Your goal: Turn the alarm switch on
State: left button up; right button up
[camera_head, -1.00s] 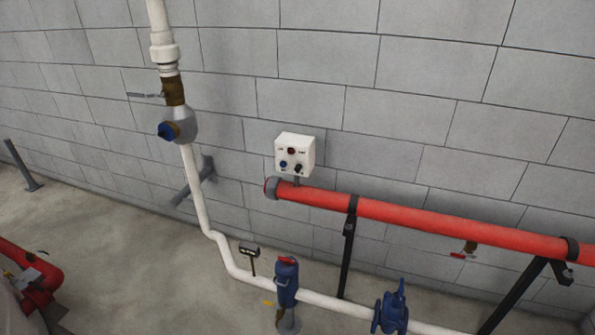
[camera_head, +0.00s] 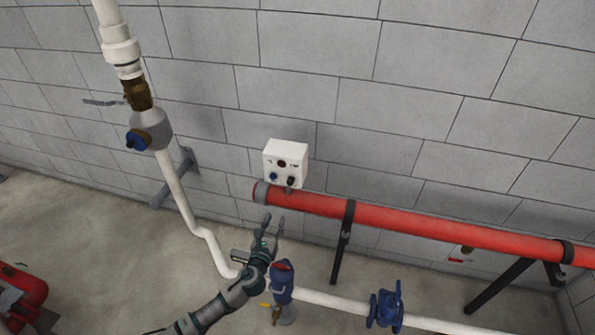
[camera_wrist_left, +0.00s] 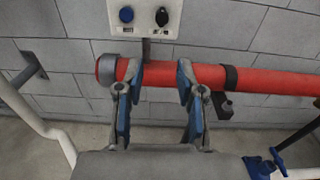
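The alarm box (camera_head: 286,162) is a small white box on the grey block wall, just above the capped end of the red pipe. Its front has a dark red round part (camera_head: 282,164) on top, a blue knob (camera_head: 274,176) at lower left and a black switch (camera_head: 291,181) at lower right. In the left wrist view the blue knob (camera_wrist_left: 126,14) and black switch (camera_wrist_left: 162,17) show at the top edge. My left gripper (camera_head: 274,222) is below the box, apart from it. Its fingers (camera_wrist_left: 158,75) are spread with nothing between them. My right gripper is out of view.
The red pipe (camera_head: 400,224) runs right from under the box on black supports. A white pipe (camera_head: 178,195) with a valve stands at left. A blue hydrant-like fitting (camera_head: 282,282) and a blue valve (camera_head: 386,306) are near my left arm. The wall around the box is clear.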

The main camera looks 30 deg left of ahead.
aim_at(290, 182)
pick_arm(q)
jog(key=shift+m, duration=0.3)
jog(key=x, duration=0.5)
jog(key=r+x, duration=0.1)
jog(key=x, duration=1)
jog(key=shift+w+d+r+p, duration=0.1)
jog(key=shift+w+r+p, duration=0.2)
jog(key=shift+w, duration=0.15)
jog(key=shift+d, duration=0.25)
jog(key=shift+a, duration=0.15)
grip_shut()
jog(key=shift+s+a, duration=0.1)
jog(key=shift+a, duration=0.1)
